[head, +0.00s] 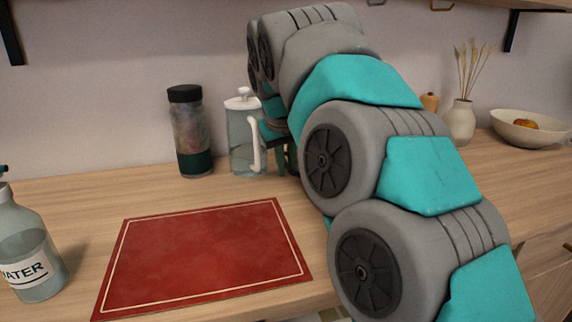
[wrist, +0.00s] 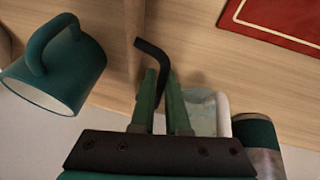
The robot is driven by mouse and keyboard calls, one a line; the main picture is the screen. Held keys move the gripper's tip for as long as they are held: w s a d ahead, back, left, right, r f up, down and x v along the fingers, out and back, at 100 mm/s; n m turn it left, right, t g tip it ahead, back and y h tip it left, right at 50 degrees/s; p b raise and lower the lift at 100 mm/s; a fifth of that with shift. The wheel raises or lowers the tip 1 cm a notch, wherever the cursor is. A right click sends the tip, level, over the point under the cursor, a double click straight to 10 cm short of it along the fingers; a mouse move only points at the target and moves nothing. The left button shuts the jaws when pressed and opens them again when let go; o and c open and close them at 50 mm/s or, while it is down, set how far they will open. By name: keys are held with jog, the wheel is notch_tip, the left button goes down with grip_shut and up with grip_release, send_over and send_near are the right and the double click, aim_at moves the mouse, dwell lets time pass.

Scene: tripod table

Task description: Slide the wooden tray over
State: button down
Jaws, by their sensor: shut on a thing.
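The wooden tray (wrist: 134,30) shows in the wrist view as a strip of raised wooden rim with a pale wooden floor to its left. A bent black handle (wrist: 152,50) stands at the rim. My gripper (wrist: 161,82) is shut on this handle, its green fingers on either side. A dark green mug (wrist: 62,75) is left of the rim and seems to be on the tray. In the head view my gripper (head: 283,152) is partly seen beside the glass pitcher, and my arm hides the tray and mug.
A glass pitcher (head: 240,140) with a white lid and a dark-lidded jar (head: 190,135) stand left of my gripper. A red mat (head: 205,250) lies bare in front of them. A water bottle (head: 28,250) is far left. A vase (head: 459,122) and bowl (head: 515,130) are right.

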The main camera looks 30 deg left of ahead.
jog(key=c, duration=0.8)
grip_release()
jog(key=shift+c, duration=0.2)
jog(key=shift+r, duration=0.1)
jog(key=v, duration=0.7)
jog(key=shift+s+r, duration=0.2)
jog(key=shift+r, duration=0.05)
jog(key=shift+d, duration=0.1)
